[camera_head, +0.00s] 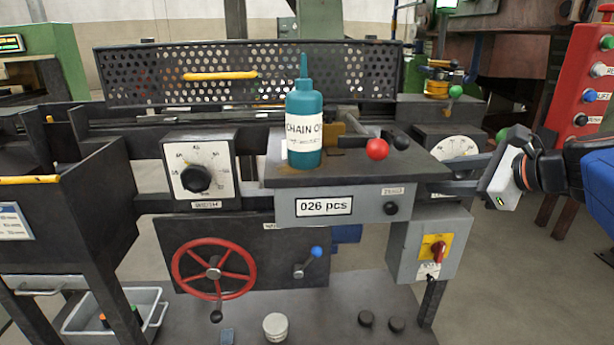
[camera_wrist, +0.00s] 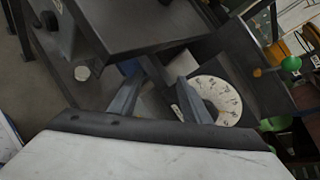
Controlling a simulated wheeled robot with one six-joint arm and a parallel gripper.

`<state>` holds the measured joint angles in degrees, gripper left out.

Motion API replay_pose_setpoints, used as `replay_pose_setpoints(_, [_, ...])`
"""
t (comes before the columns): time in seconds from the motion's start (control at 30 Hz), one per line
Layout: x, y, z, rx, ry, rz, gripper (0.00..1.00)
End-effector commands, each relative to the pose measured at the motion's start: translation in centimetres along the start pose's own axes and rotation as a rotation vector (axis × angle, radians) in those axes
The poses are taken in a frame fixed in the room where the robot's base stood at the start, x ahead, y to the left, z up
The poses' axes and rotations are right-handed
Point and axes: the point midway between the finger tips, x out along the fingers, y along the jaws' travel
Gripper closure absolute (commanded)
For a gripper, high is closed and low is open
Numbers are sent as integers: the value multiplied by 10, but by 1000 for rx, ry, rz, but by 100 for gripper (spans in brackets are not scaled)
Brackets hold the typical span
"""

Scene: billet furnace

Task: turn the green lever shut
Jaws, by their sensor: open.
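A green ball knob (camera_head: 455,91) sits beside a yellow fitting at the back right of the machine. A second green knob (camera_head: 501,134) shows partly behind my gripper's body; I cannot tell which one belongs to the green lever. In the wrist view a green ball (camera_wrist: 291,63) is at the upper right, and another green piece (camera_wrist: 274,124) is low right, partly hidden. My gripper (camera_head: 440,176) is open and empty at the right of the machine, in front of and below the round dial. Its two fingers (camera_wrist: 163,78) are apart in the wrist view, clear of both green parts.
A white dial (camera_head: 457,149) stands close behind my fingers. A teal bottle (camera_head: 305,125) and a red ball knob (camera_head: 377,149) are on the shelf to the left. A switch box (camera_head: 432,240) is below. A red panel (camera_head: 580,80) is at the far right.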

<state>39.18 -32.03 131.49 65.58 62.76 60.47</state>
Motion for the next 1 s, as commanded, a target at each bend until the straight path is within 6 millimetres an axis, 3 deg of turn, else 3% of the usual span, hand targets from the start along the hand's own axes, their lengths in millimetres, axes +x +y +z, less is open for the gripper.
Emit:
replay_pose_setpoints(0.4, [12,59,-16,-304,83,151,57])
replay_pose_setpoints(0.6, [14,70,-21,-369,98,182,57])
replay_pose_setpoints(0.9, [14,72,-21,-380,101,186,57])
replay_pose_setpoints(1.0, [14,72,-21,-379,101,186,78])
